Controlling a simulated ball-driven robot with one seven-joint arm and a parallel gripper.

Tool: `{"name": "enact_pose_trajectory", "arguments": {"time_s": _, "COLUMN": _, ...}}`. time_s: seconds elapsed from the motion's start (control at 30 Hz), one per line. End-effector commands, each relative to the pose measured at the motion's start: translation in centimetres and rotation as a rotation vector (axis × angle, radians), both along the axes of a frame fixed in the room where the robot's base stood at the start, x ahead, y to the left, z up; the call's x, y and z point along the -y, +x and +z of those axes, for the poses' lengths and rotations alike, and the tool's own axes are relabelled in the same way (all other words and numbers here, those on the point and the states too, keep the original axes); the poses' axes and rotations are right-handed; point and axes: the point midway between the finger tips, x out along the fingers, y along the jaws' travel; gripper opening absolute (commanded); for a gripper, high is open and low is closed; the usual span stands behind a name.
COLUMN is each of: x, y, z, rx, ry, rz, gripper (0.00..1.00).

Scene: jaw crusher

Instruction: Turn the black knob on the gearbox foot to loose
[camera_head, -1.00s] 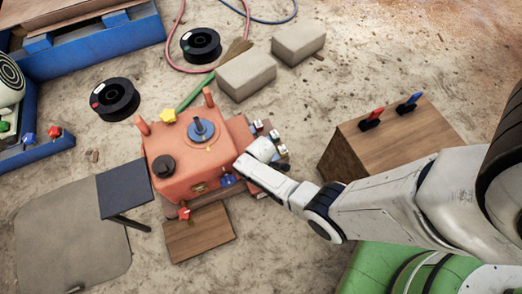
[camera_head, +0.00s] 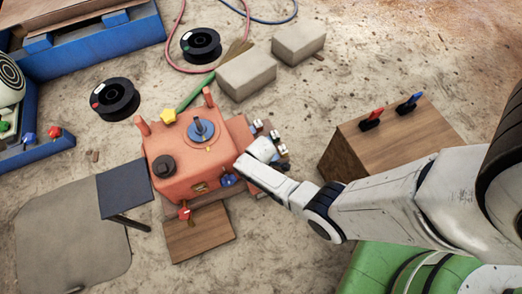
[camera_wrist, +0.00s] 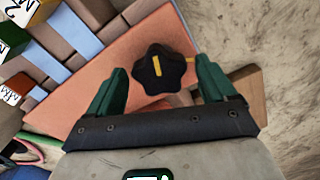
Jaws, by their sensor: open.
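The black star-shaped knob (camera_wrist: 153,66) with a yellow pointer line shows in the wrist view on the orange gearbox foot (camera_wrist: 100,90). My gripper (camera_wrist: 161,70) is open, with one green finger on each side of the knob; whether they touch it is hard to tell. The pointer runs roughly up and down in the wrist view. In the head view the orange gearbox (camera_head: 188,172) stands on the ground, and my white wrist reaches its right side. The knob and fingertips are hidden there.
Small lettered blocks (camera_wrist: 12,40) stand at the left in the wrist view; lettering is partly readable. In the head view a wooden block (camera_head: 385,140) with red and blue levers stands right of the gearbox. A blue knob (camera_head: 228,180) is close to my wrist.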

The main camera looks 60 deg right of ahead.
Motion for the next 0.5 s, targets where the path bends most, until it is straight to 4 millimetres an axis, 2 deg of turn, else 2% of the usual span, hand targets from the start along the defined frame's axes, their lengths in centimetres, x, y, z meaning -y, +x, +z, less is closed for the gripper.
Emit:
{"name": "enact_pose_trajectory", "arguments": {"time_s": 0.13, "x": 0.0, "y": 0.0, "z": 0.3, "rx": 0.0, "ry": 0.0, "rz": 0.0, "gripper": 0.84}}
{"name": "enact_pose_trajectory", "arguments": {"time_s": 0.23, "x": 0.0, "y": 0.0, "z": 1.3, "rx": 0.001, "ry": -0.001, "rz": 0.0, "gripper": 0.84}}
{"name": "enact_pose_trajectory", "arguments": {"time_s": 0.5, "x": 0.0, "y": 0.0, "z": 6.2, "rx": 0.001, "ry": 0.0, "rz": 0.0, "gripper": 0.84}}
